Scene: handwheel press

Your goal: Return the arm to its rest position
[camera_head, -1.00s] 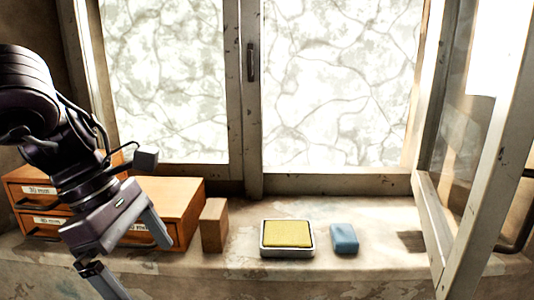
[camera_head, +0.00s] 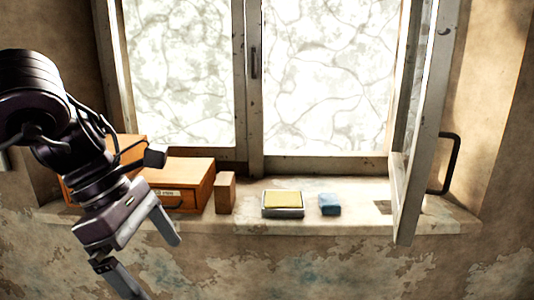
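My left arm comes in from the left, in front of the window sill. Its gripper (camera_head: 150,252) is open, with the two fingers spread wide and nothing between them. It hangs in front of the wooden drawer boxes (camera_head: 186,186) and hides part of them. My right gripper is not in view.
On the sill (camera_head: 330,226) stand a wooden block (camera_head: 225,193), a tin with a yellow pad (camera_head: 283,204) and a blue block (camera_head: 329,204). An open window sash (camera_head: 416,170) with a black handle (camera_head: 452,163) juts out at the right. The wall below is clear.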

